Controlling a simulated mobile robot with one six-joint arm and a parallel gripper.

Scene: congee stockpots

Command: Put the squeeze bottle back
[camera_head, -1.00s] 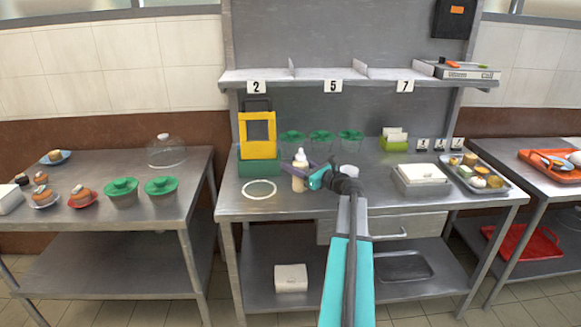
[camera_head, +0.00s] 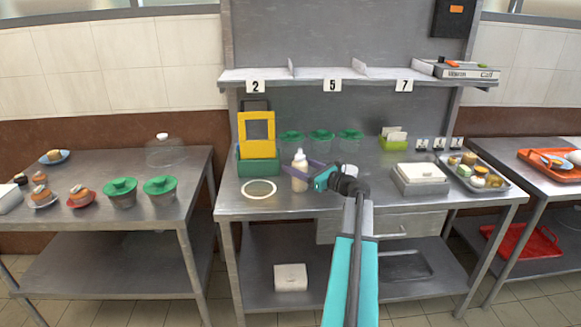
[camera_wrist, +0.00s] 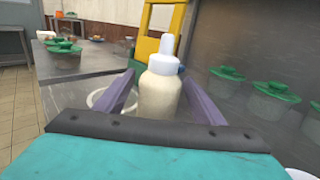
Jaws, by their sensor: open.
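The squeeze bottle (camera_head: 300,171) stands upright on the steel table, cream-coloured with a white cap and nozzle. It also shows large in the wrist view (camera_wrist: 160,92). My gripper (camera_head: 308,171) is open at the bottle's right side in the head view. In the wrist view its two purple fingers (camera_wrist: 160,93) lie on either side of the bottle, with gaps visible. A white ring (camera_head: 259,189) lies flat on the table just left of the bottle. Part of the ring shows behind the left finger in the wrist view.
A yellow frame in a green holder (camera_head: 257,150) stands behind the ring. Several green-lidded pots (camera_head: 321,138) line the back of the table. A white box (camera_head: 421,176) and a food tray (camera_head: 474,172) stand at right. A numbered shelf (camera_head: 350,76) is above.

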